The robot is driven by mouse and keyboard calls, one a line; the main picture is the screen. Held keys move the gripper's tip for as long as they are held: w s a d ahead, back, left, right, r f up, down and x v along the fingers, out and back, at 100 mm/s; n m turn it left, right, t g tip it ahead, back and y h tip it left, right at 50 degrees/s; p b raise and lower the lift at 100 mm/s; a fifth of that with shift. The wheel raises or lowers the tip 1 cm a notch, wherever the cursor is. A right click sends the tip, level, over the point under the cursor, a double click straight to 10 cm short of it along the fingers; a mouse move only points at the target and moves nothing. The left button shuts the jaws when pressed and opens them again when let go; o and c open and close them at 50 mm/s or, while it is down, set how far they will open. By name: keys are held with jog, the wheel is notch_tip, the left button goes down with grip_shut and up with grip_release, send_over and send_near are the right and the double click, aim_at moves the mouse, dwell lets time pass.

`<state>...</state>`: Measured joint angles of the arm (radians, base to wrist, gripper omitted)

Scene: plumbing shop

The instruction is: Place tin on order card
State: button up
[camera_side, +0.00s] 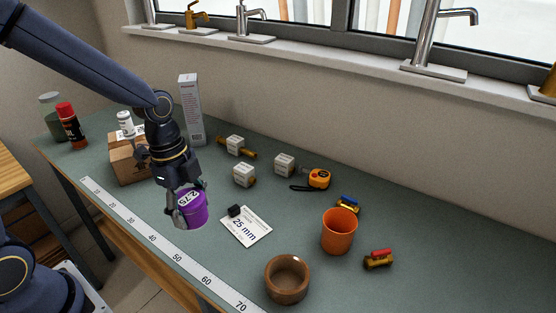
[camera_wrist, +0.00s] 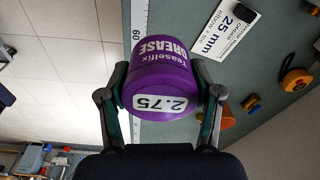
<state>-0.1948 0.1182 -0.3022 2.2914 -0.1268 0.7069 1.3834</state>
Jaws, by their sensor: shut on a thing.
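The purple tin (camera_side: 193,208) is held in my gripper (camera_side: 183,205) near the bench's front edge, left of the order card. In the wrist view the tin (camera_wrist: 160,80), lettered "GREASE" and "2.75", sits between the two fingers of my gripper (camera_wrist: 161,95). Its underside is hidden, so I cannot tell its exact height over the bench. The white order card (camera_side: 246,226), marked "25 mm", lies flat to the right of the tin. A small black block (camera_side: 235,211) rests on its upper left part. The card also shows in the wrist view (camera_wrist: 221,32), apart from the tin.
An orange cup (camera_side: 339,232) and a brown bowl (camera_side: 287,279) stand right of the card. Small white boxes (camera_side: 244,174) and an orange tape measure (camera_side: 317,179) lie behind it. A ruler strip (camera_side: 168,245) runs along the front edge. A cardboard box (camera_side: 128,165) stands left.

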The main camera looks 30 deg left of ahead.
jog(key=w+d+f, duration=0.1)
jog(key=w+f, duration=0.3)
jog(key=w, duration=0.5)
send_over(247, 225)
jog(key=f, duration=0.5)
jog(key=shift+s+a+f, duration=0.2)
jog(key=shift+s, duration=0.05)
jog(key=shift+w+f, duration=0.2)
jog(key=shift+f, duration=1.5)
jog(key=shift+f, duration=0.1)
jog(key=o, duration=1.3)
jog(key=shift+c, duration=0.2)
